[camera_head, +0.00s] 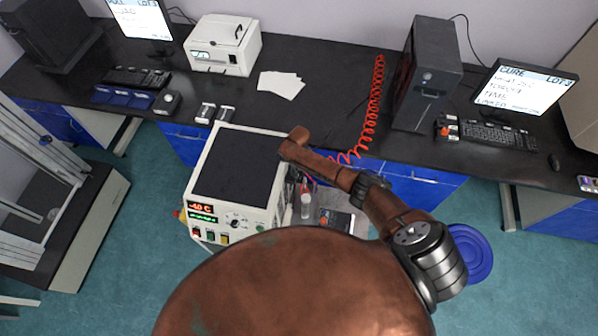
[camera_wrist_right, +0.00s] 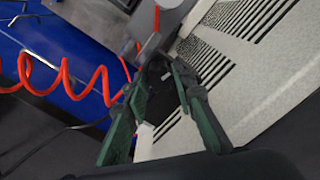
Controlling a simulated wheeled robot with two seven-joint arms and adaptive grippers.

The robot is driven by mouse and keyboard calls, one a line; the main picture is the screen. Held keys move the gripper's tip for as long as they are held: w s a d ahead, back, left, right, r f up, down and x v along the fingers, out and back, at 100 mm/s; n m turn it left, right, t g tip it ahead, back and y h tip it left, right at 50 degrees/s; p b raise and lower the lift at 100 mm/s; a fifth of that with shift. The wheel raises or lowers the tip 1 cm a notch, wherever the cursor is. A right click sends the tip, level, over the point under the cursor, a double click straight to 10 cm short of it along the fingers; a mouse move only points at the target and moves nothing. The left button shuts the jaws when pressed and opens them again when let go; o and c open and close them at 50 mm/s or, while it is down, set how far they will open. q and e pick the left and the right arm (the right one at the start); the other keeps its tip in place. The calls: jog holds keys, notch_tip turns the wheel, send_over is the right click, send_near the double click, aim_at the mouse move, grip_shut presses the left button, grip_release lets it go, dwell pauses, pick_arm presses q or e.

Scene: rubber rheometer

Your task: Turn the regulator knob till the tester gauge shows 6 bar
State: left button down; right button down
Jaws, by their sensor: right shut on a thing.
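The tester (camera_head: 238,170) is a pale box with a dark top on the floor side of the bench, with a red readout and a green readout on its front. My right arm reaches over its right side and hides most of that side in the head view. In the right wrist view my right gripper (camera_wrist_right: 160,75) has its green fingers closed around a dark knob-like part (camera_wrist_right: 154,76), which I take as the regulator knob. A grey body (camera_wrist_right: 150,22) sits just beyond it, beside the vented pale panel (camera_wrist_right: 232,40). The gauge face is not readable in either view. My left gripper is out of view.
A coiled red hose (camera_head: 375,100) runs down from the black bench near the knob; it also shows in the wrist view (camera_wrist_right: 70,80). A printer (camera_head: 224,45), papers (camera_head: 281,85), a dark computer tower (camera_head: 428,75) and a monitor (camera_head: 524,88) stand on the bench. A blue round object (camera_head: 470,254) is at right.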

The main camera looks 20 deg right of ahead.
aim_at(299, 173)
dwell(0.4)
jog(key=c, duration=1.6)
grip_release()
notch_tip(299, 173, up, 12)
